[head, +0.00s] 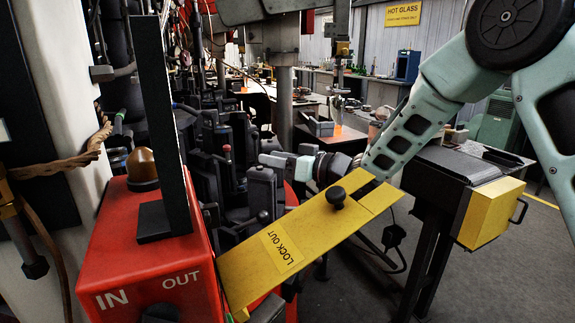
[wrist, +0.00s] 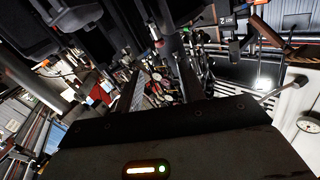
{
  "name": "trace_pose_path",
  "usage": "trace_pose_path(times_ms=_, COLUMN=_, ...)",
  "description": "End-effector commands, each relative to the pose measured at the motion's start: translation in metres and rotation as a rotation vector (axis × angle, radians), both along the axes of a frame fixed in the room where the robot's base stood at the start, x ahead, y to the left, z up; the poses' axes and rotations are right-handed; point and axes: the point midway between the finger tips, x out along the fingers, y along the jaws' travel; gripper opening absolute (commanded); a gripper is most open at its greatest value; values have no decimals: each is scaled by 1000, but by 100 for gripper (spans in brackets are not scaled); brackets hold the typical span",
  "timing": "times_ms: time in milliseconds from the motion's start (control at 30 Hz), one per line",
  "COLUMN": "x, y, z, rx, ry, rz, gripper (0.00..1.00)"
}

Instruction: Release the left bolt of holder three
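Several dark mould holders (head: 203,140) stand in a cluster left of centre in the head view. One upright black part among them (head: 227,172) has a red knob on top (head: 227,151). I cannot tell which holder is number three, and its left bolt is not identifiable. My gripper (head: 268,160) reaches in from the right, its pale end close to a black block (head: 262,183); contact cannot be judged. In the wrist view, the two dark fingers of my gripper (wrist: 158,85) stand apart with nothing visible held between them.
A red control box (head: 150,255) marked IN and OUT, with an upright black bar (head: 165,110) and amber lamp (head: 141,165), stands front left. A yellow LOCK OUT plate (head: 270,255) with a black knob (head: 336,196) slants below my arm. A dark stand (head: 450,165) is at right.

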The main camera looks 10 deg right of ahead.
Motion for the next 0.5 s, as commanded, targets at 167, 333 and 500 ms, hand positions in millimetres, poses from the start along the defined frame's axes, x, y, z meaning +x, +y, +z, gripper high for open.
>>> trace_pose_path(times_ms=167, x=-14, y=-19, z=0, rx=0, ry=0, rz=-1, gripper=39)
trace_pose_path(times_ms=333, x=-19, y=-25, z=0, rx=1, ry=-1, rz=0, gripper=39)
trace_pose_path(times_ms=500, x=-19, y=-25, z=0, rx=1, ry=-1, rz=0, gripper=39)
